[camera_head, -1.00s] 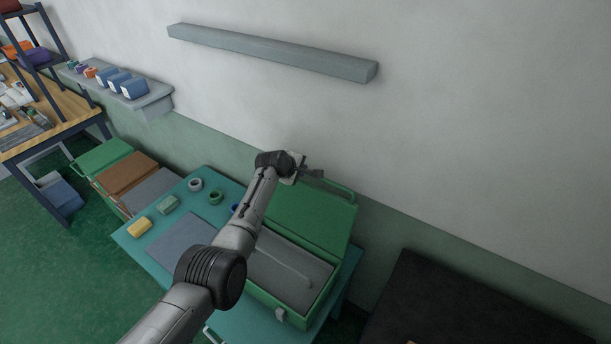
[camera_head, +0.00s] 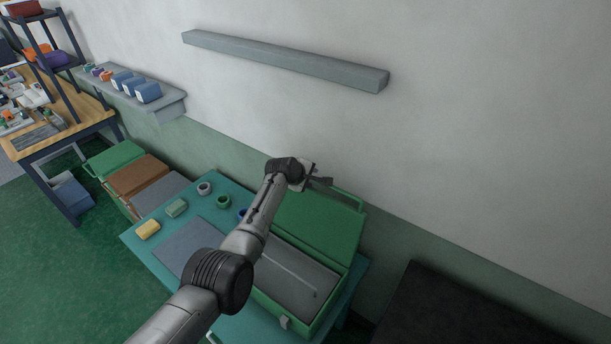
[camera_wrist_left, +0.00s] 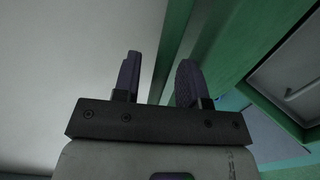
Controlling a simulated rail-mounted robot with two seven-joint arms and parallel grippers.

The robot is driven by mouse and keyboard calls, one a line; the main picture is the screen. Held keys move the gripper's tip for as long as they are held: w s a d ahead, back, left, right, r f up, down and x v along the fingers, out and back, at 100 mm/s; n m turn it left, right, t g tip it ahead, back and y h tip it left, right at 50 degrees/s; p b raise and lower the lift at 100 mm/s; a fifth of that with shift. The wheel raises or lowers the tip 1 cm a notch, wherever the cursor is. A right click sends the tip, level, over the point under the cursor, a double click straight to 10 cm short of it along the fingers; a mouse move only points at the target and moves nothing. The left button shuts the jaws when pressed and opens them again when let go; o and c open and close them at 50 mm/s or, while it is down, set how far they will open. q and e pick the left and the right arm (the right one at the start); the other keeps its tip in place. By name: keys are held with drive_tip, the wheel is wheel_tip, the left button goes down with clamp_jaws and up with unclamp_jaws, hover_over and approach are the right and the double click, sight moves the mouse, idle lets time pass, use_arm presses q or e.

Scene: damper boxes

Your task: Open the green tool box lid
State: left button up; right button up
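The green tool box (camera_head: 318,328) stands on the teal table with its lid (camera_head: 325,228) raised and tilted back toward the wall. The grey inside (camera_head: 290,278) is exposed, partly behind my left arm. A green handle (camera_head: 349,199) runs along the lid's upper edge. My left gripper (camera_head: 318,182) is at that upper edge, near the left end of the handle. In the left wrist view its two dark fingers (camera_wrist_left: 160,82) stand apart, with a green edge (camera_wrist_left: 174,45) of the lid or handle close by; contact is unclear. My right gripper is out of view.
The teal table (camera_head: 146,246) also holds a yellow block (camera_head: 148,229), a green block (camera_head: 177,207) and small rings (camera_head: 204,188). A wall ledge (camera_head: 285,60) is above. A black surface (camera_head: 450,305) lies at right. Several boxes (camera_head: 137,175) stand at left.

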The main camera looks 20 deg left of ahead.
use_arm(q)
drive_tip(key=shift+s+r, duration=0.1)
drive_tip(key=shift+r, duration=0.05)
drive_tip(key=shift+p+v, duration=0.7)
drive_tip(key=shift+v, duration=0.25)
drive_tip(key=v, duration=1.1)
drive_tip(key=shift+s+r, duration=0.15)
drive_tip(key=shift+s, duration=0.1)
